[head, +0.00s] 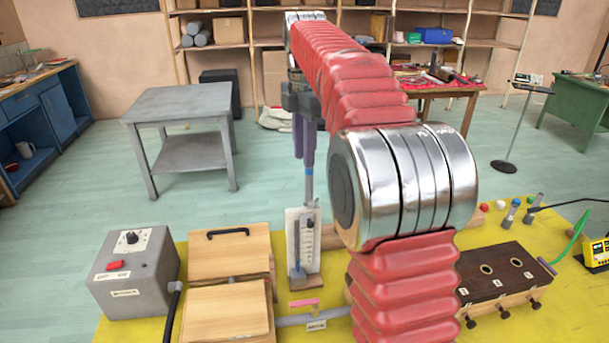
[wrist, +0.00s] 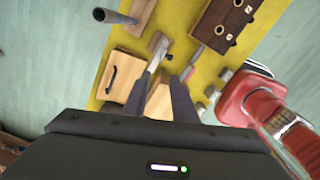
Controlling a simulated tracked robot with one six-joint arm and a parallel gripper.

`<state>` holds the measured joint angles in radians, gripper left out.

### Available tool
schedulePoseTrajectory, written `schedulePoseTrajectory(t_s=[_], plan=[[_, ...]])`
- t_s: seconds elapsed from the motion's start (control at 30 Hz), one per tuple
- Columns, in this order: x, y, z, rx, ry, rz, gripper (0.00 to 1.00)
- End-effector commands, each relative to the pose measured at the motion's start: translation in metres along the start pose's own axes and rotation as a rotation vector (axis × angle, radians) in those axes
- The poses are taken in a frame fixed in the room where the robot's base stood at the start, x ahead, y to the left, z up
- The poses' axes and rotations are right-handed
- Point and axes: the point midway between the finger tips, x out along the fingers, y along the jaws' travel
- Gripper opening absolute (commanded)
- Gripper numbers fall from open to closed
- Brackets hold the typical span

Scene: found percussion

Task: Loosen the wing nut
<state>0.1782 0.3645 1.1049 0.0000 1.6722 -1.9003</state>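A small pink bar-shaped piece (head: 304,303) sits on a grey pipe (head: 325,316) at the front of the yellow mat; it may be the wing nut, but its wings are too small to make out. A pink piece (wrist: 196,54) also shows in the wrist view, right of the fingertips. My gripper (head: 303,168) hangs above and behind it, pointing down over the white scale stand (head: 315,238). In the wrist view my gripper (wrist: 158,76) has its two dark fingers apart, with the stand seen beyond them. Nothing is clearly held.
A grey switch box (head: 150,285) and wooden boxes (head: 252,250) stand left of the pipe. A dark-topped box (head: 508,268) with round holes and pegs stands at the right, with a yellow meter (head: 597,255) beyond it. My arm hides part of the mat.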

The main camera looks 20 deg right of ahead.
Motion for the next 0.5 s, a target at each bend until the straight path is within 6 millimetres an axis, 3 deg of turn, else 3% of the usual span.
schedulePoseTrajectory(t_s=[0.5], plan=[[0.063,-0.001,0.000,0.002,0.001,-0.003,0.25]])
